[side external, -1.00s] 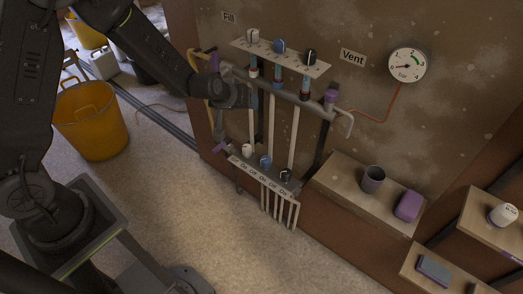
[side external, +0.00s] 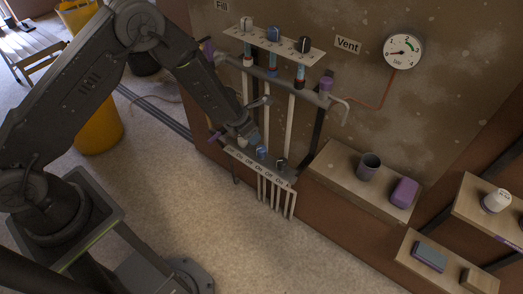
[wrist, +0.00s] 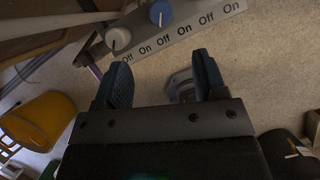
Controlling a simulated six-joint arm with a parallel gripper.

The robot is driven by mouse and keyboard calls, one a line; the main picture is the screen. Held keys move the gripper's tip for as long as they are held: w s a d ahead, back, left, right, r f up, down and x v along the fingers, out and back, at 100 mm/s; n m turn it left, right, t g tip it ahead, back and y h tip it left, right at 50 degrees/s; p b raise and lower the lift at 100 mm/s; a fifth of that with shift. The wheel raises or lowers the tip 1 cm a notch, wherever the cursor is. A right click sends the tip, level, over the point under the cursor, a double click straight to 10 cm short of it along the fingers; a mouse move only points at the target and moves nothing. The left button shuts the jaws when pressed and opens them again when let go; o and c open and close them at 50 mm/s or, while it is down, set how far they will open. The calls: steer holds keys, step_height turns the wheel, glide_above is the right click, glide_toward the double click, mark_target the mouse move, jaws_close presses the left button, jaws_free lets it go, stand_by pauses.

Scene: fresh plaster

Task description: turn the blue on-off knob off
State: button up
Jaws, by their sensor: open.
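The blue on-off knob (side external: 262,152) sits in the middle of the lower rail, between a white knob and a black one. In the wrist view the blue knob (wrist: 160,13) is at the top, its white pointer line running roughly up and down above the "Off" and "On" labels. The white knob (wrist: 118,39) is to its left. My gripper (wrist: 158,75) is open and empty, its two blue fingers apart, below the knobs in the wrist view and touching neither. In the side view my gripper (side external: 250,136) is close by the blue knob and partly hides the white one.
The black knob (side external: 281,162) is on the right of the rail. Pipes run up to an upper rail with three knobs (side external: 273,34). A bent pipe end (side external: 345,112) and a shelf with a cup (side external: 368,166) stand to the right. An orange bucket (side external: 100,122) is on the floor.

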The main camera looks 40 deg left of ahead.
mark_target(260, 149)
steer(key=shift+n, duration=0.5)
steer(key=x, duration=1.4)
steer(key=shift+d+f, duration=0.1)
steer(key=shift+f, duration=0.1)
steer(key=c, duration=0.9)
